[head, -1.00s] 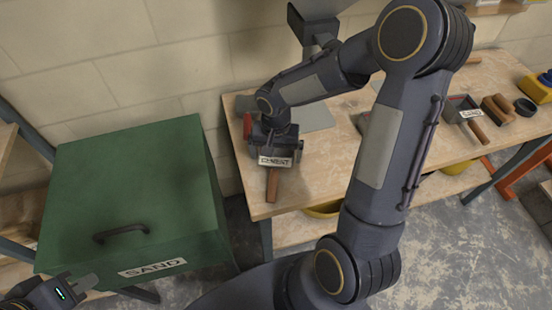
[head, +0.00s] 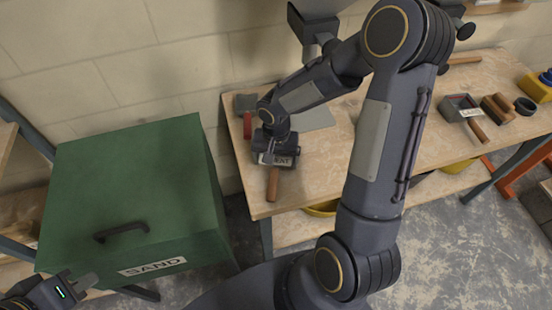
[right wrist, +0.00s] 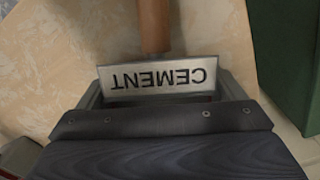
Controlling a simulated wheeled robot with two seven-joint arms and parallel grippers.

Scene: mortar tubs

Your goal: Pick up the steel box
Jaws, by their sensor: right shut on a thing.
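The steel box (head: 286,161) has a CEMENT label and a wooden handle (head: 273,184). It is on the workbench near its left front edge, with the handle pointing toward me. My right gripper (head: 272,148) is over the box, shut on it, and covers part of the label. In the right wrist view the box's label (right wrist: 158,78) appears upside down, and the dark gripper parts (right wrist: 165,125) hide most of the box. I cannot tell whether the box touches the bench. My left gripper (head: 75,288) is at the bottom left, near the green bin; its opening is unclear.
The green SAND bin (head: 130,190) stands left of the workbench (head: 325,170). A second labelled steel box (head: 462,106), brown blocks (head: 497,106) and a yellow item (head: 537,88) are at the bench's right. A small red item (head: 247,125) lies behind my right gripper.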

